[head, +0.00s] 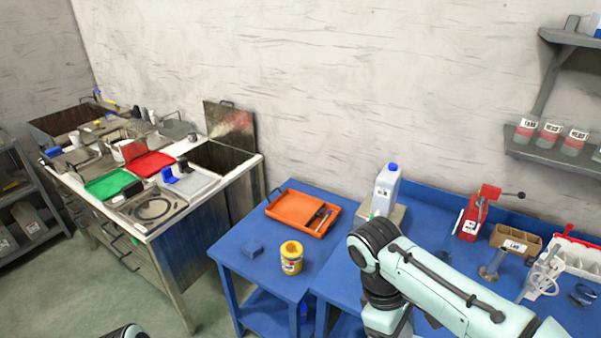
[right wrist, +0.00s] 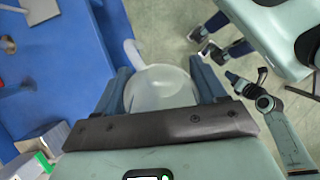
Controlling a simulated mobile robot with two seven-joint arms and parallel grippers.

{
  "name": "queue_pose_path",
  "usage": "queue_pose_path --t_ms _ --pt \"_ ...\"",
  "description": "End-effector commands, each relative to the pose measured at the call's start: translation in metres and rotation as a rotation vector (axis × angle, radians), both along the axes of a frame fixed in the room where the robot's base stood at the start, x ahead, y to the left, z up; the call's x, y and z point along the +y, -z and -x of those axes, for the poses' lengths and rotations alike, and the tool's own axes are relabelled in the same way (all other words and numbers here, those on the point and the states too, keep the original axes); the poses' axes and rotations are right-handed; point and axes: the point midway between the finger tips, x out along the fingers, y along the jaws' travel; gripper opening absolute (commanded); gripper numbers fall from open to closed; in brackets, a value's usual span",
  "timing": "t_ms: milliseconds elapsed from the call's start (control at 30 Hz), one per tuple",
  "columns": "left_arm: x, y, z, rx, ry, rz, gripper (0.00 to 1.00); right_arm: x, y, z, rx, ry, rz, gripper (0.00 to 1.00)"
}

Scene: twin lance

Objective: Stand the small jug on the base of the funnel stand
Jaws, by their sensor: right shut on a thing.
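In the right wrist view a pale, translucent small jug (right wrist: 160,88) with a white handle sits between the fingers of my right gripper (right wrist: 163,88), which is shut on it. Blue bench and floor show beyond it. In the head view my right arm hides this gripper and the jug. A small metal stand (head: 489,273) with a round base and a post is on the right bench; it may be the funnel stand, but I cannot tell for sure. My left gripper (right wrist: 205,45) appears at the upper right of the right wrist view, its fingers apart and empty.

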Motion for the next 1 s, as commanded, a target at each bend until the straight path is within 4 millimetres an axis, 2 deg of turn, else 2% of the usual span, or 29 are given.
queue_pose_path --t_ms 167,267,367,500,600,700,833,1000 --pt "0.0 0.0 0.0 0.0 0.0 0.0 0.41 0.004 0.035 -0.029 0.003 0.137 -0.011 0.4" --pt "0.0 0.0 0.0 0.0 0.0 0.0 0.41 0.006 0.062 -0.048 0.002 0.242 -0.018 0.4" --pt "0.0 0.0 0.0 0.0 0.0 0.0 0.41 0.006 0.1 -0.07 0.005 0.378 -0.021 0.4" --pt "0.0 0.0 0.0 0.0 0.0 0.0 0.41 0.002 0.163 -0.099 0.007 0.597 -0.017 0.4" --pt "0.0 0.0 0.0 0.0 0.0 0.0 0.41 -0.001 0.201 -0.112 0.006 0.729 -0.011 0.4" --pt "0.0 0.0 0.0 0.0 0.0 0.0 0.41 -0.005 0.228 -0.12 0.005 0.822 -0.004 0.4" --pt "0.0 0.0 0.0 0.0 0.0 0.0 0.41 -0.007 0.245 -0.124 0.002 0.884 0.0 0.4" --pt "0.0 0.0 0.0 0.0 0.0 0.0 0.41 -0.007 0.248 -0.125 0.001 0.897 0.001 0.4"
